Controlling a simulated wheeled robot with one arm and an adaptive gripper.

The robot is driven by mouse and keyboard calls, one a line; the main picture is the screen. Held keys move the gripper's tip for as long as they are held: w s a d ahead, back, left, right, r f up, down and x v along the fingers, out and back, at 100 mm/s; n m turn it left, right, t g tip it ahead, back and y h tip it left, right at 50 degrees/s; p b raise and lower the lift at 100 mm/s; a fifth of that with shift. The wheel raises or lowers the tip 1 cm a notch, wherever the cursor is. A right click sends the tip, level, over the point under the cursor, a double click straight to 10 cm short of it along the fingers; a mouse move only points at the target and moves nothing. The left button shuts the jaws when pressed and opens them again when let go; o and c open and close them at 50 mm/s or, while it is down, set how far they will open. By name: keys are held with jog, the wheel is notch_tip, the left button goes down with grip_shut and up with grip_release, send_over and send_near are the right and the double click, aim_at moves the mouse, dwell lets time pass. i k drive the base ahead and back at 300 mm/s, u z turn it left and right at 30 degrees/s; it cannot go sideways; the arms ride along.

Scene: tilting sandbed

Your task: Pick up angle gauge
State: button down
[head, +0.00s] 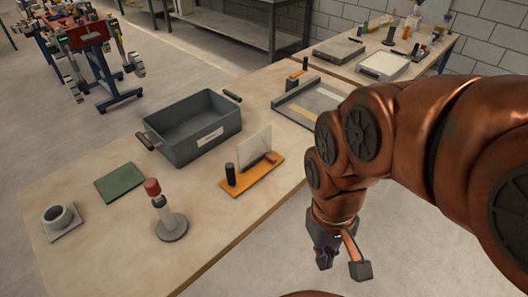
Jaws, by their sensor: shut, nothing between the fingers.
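An orange base (252,174) with an upright clear plate, a black knob and a small red piece stands near the front edge of the light wooden table; it looks most like the angle gauge, but I cannot read any scale on it. My gripper (343,266) hangs below my copper arm at the lower right, beyond the table's front edge and over the floor. It is shut and empty, to the right of the orange base and apart from it. Nothing hides the orange base.
A grey bin (192,127) stands behind the orange base. A red-topped stand (170,222), green mat (120,182) and grey cup on a plate (62,219) are to the left. A grey tray (312,101) lies at the right, near my arm.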

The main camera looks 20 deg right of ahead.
aim_at(236, 183)
jog(key=z, duration=1.8)
jog(key=i, duration=1.45)
jog(key=u, duration=4.15)
